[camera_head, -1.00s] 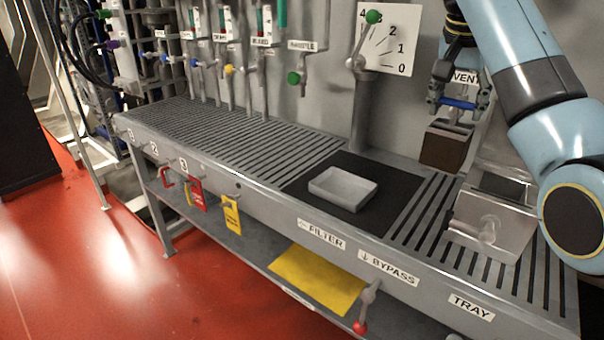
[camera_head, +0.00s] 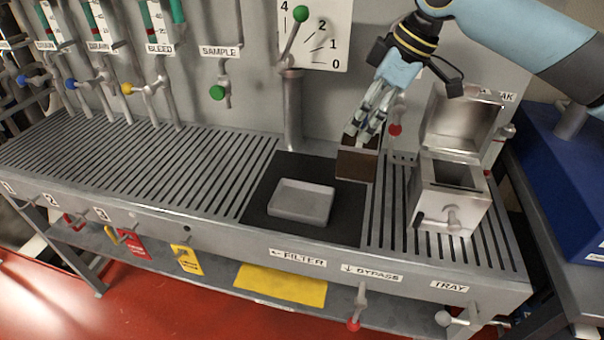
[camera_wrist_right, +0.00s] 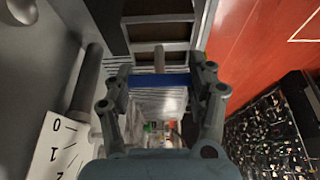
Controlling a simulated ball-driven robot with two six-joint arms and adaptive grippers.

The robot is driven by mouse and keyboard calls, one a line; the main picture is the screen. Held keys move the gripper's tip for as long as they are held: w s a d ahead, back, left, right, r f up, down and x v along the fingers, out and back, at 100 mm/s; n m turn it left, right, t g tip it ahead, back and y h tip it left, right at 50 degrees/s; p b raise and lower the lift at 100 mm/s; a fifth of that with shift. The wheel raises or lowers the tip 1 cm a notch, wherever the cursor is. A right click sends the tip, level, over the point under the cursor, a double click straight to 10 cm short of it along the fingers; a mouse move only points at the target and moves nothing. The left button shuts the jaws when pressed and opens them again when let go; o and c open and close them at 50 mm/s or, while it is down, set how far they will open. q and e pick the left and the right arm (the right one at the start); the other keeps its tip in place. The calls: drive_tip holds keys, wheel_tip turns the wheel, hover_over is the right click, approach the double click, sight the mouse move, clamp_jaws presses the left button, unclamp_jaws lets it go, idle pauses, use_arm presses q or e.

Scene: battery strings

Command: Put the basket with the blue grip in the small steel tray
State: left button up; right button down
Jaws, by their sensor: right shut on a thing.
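The basket (camera_head: 357,164), a dark brown open box, hangs from my right gripper (camera_head: 366,130) above the back right part of the black mat. In the right wrist view my right gripper (camera_wrist_right: 162,88) is shut on its blue grip (camera_wrist_right: 162,80), and part of the basket frame (camera_wrist_right: 158,32) shows beyond. In the head view the grip is hidden by the fingers. The small steel tray (camera_head: 301,218) lies on the black mat (camera_head: 262,210), in front and to the left of the basket, and looks empty. My left gripper is not in view.
A steel box (camera_head: 450,205) with a raised lid (camera_head: 462,120) stands right of the mat. Behind the mat rises a grey post (camera_head: 292,110) with a green-knobbed lever (camera_head: 300,14) and a dial. The slatted bench (camera_head: 150,165) left of the mat is clear.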

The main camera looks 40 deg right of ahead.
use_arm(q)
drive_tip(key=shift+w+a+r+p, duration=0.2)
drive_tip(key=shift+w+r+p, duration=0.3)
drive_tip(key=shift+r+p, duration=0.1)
use_arm(e)
drive_tip(key=w+a+f, duration=0.7)
drive_tip(key=a+f, duration=0.1)
drive_tip(key=f, duration=0.2)
drive_tip(key=shift+f, duration=0.2)
drive_tip(key=shift+a+f, duration=0.1)
drive_tip(key=shift+c, duration=2.1)
unclamp_jaws()
use_arm(q)
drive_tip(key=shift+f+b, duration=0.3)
drive_tip(key=shift+b, duration=0.05)
use_arm(e)
drive_tip(key=v, duration=1.2)
